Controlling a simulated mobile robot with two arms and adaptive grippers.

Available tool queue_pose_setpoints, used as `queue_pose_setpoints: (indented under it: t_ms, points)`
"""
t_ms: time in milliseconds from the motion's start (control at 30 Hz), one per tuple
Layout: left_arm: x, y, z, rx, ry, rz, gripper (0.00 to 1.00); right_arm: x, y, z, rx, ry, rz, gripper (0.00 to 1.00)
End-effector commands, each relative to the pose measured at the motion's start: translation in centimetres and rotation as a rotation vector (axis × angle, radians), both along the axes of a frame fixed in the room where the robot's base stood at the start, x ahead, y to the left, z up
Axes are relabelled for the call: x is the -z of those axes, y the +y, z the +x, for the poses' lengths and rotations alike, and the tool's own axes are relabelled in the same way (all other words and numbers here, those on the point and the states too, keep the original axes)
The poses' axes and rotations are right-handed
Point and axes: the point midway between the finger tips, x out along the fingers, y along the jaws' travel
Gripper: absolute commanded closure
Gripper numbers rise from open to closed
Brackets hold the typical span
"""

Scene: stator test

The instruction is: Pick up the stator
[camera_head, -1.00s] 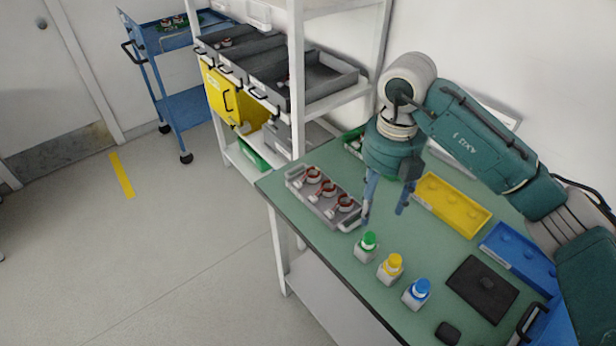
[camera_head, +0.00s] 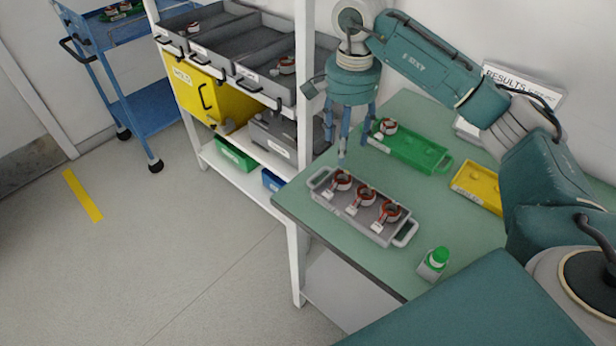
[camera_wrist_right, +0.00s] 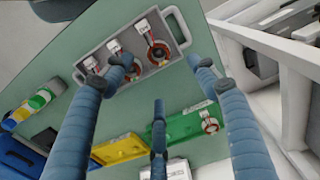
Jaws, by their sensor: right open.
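Three stators with reddish-brown windings and white tags, the left one (camera_head: 342,180), the middle one (camera_head: 364,195) and the right one (camera_head: 389,210), sit in a row in a grey handled tray (camera_head: 322,200) on the green table. A fourth stator (camera_head: 388,127) lies in the green tray (camera_head: 420,152) behind. My right gripper (camera_head: 350,150) is open and empty above the table, by the far-left end of the grey tray. In the right wrist view its three fingers (camera_wrist_right: 150,82) spread below a stator (camera_wrist_right: 158,53), and the left finger partly covers another stator. My left gripper is out of view.
A yellow tray (camera_head: 477,186) lies farther right. A white shelf rack with grey bins (camera_head: 235,55) and a yellow bin (camera_head: 200,95) adjoins the table's left end. A blue cart (camera_head: 130,100) stands at far left.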

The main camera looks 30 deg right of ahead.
Motion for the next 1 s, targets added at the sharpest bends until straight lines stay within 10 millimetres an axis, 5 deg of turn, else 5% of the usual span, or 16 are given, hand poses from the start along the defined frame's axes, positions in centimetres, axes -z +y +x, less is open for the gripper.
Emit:
queue_pose_setpoints:
  t_ms: [300, 800, 1000]
  points:
    - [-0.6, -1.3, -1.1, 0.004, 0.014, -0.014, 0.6, 4.2, -0.3, -0.2, -0.029, 0.004, 0.0, 0.41]
    - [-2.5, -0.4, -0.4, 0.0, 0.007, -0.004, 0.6, 9.8, -0.4, 0.0, -0.027, 0.004, 0.0, 0.41]
    - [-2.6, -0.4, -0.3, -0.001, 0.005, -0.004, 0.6, 10.8, -0.5, 0.1, -0.027, 0.0, -0.001, 0.41]
